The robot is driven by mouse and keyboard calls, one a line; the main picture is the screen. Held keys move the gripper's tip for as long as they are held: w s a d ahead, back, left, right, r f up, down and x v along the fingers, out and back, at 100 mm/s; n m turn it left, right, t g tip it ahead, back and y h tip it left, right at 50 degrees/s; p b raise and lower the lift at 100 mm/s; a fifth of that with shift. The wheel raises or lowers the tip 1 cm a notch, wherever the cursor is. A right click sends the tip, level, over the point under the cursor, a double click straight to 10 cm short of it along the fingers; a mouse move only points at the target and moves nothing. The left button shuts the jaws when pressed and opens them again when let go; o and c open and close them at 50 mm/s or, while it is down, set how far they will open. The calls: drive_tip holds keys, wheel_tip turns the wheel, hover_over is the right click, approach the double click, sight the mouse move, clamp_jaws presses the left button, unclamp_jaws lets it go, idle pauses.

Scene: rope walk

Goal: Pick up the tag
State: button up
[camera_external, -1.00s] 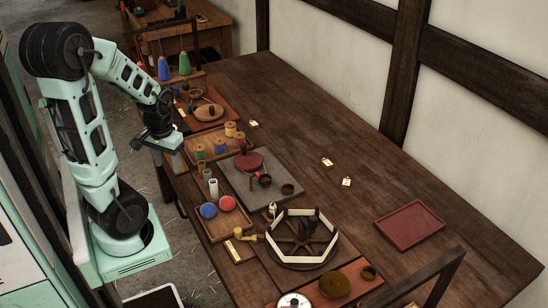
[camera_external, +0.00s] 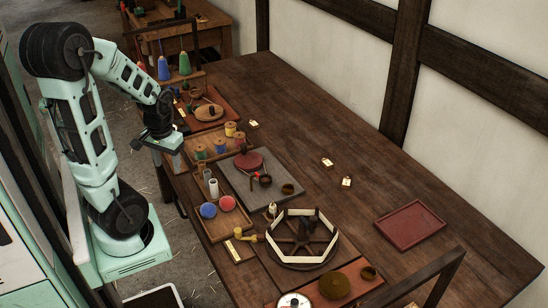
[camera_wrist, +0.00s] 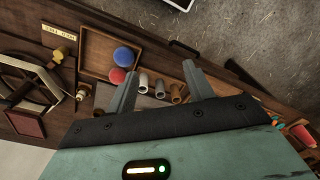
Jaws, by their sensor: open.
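Three small pale tags with dark marks lie on the bare tabletop in the external view: one tag (camera_external: 253,124) near the tool trays, one tag (camera_external: 327,162) at mid-table and another tag (camera_external: 347,182) just beside it. I cannot tell which one is meant. My gripper (camera_external: 168,142) hangs over the table's near left edge, left of the wooden spool tray and apart from all the tags. In the wrist view my gripper (camera_wrist: 160,68) shows two spread fingers, open with nothing between them. No loose tag is clear in the wrist view.
A spool tray (camera_external: 190,150), a grey slab (camera_external: 245,187), a tray with blue and red balls (camera_external: 220,228) and a spoked wheel (camera_external: 303,238) crowd the near side. A pale label strip (camera_wrist: 58,40) lies by the wheel. A red tray (camera_external: 410,227) stands right; the far tabletop is mostly clear.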

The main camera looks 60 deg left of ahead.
drive_tip(key=w+a+f+m+g+y+b, duration=0.1)
drive_tip(key=w+a+f+m+y+b, duration=0.25)
drive_tip(key=w+a+m, duration=0.4)
drive_tip(key=w+a+f+m+g+y+b, duration=0.2)
drive_tip(key=w+a+m+b, duration=0.25)
drive_tip(key=w+a, duration=0.6)
drive_tip(key=w+d+f+m+y+b, duration=0.1)
drive_tip(key=w+m, duration=0.3)
drive_tip(key=w, duration=0.4)
drive_tip(key=w+d+f+m+t+y+b, duration=0.1)
drive_tip(key=w+f+m+y, duration=0.3)
drive_tip(key=w, duration=0.5)
drive_tip(key=w+d+f+m+t+y+b, duration=0.1)
drive_tip(key=w+f+m+y+b, duration=0.1)
drive_tip(key=w, duration=0.7)
drive_tip(key=shift+w+d+f+m+b, duration=0.15)
drive_tip(key=shift+m+b, duration=0.1)
drive_tip(key=shift+m, duration=0.4)
drive_tip(key=shift+s+d+f+m+b, duration=0.15)
drive_tip(key=shift+m+b, duration=0.1)
drive_tip(key=shift+m, duration=0.4)
drive_tip(key=shift+w+a+f+y, duration=0.1)
drive_tip(key=shift+w+a+y, duration=0.1)
drive_tip(key=shift+w+y, duration=0.05)
approach(256, 125)
drive_tip(key=x, duration=0.3)
drive_tip(key=shift+s+a, duration=0.15)
drive_tip(key=shift+s, duration=0.1)
drive_tip(key=x, duration=0.5)
drive_tip(key=shift+w, duration=0.2)
